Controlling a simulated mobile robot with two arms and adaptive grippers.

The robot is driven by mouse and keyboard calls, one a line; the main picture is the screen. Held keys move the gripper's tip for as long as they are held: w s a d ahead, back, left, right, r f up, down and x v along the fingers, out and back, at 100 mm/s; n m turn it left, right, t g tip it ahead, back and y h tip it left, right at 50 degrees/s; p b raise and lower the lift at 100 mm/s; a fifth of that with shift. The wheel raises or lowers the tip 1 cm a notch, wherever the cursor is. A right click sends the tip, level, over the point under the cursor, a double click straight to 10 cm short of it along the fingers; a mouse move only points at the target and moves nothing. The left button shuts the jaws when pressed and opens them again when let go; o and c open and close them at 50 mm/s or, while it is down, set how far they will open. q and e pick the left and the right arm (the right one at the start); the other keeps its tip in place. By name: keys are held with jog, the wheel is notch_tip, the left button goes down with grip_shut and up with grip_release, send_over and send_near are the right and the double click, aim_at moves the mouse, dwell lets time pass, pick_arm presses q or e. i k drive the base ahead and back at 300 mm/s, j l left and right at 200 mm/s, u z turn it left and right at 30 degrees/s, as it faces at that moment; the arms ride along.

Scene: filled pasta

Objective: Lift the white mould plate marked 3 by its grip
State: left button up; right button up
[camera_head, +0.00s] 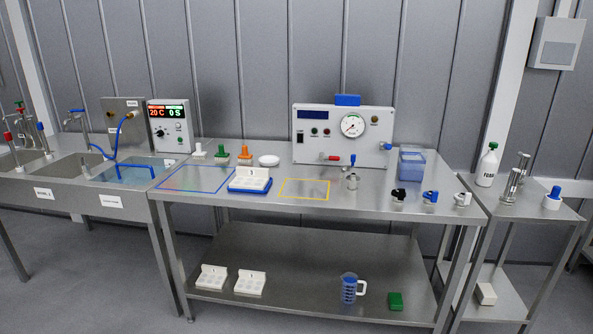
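Three white mould plates show in the head view. One white plate (252,172) with round hollows lies on a blue base (248,191) on the middle table. Two more white plates, a left one (211,276) and a right one (250,282), lie side by side on the lower shelf. Each has a raised part at its back. Their number marks are too small to read, so I cannot tell which is marked 3. Neither of my grippers is in view.
A blue outline (160,189) and a yellow outline (304,197) mark the tabletop (330,215). A gauge box (342,118) stands behind. Sinks are at left.

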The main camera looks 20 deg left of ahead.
aim_at(253, 178)
jog(key=i+l+u, duration=0.1)
jog(key=i+u, duration=0.35)
jog(key=i+l+u, duration=0.2)
jog(key=i+u, duration=0.25)
jog(key=i+l+u, duration=0.25)
jog(key=u, duration=0.25)
jog(key=i+l+u, duration=0.25)
jog(key=l+u, duration=0.2)
jog(key=l, duration=0.1)
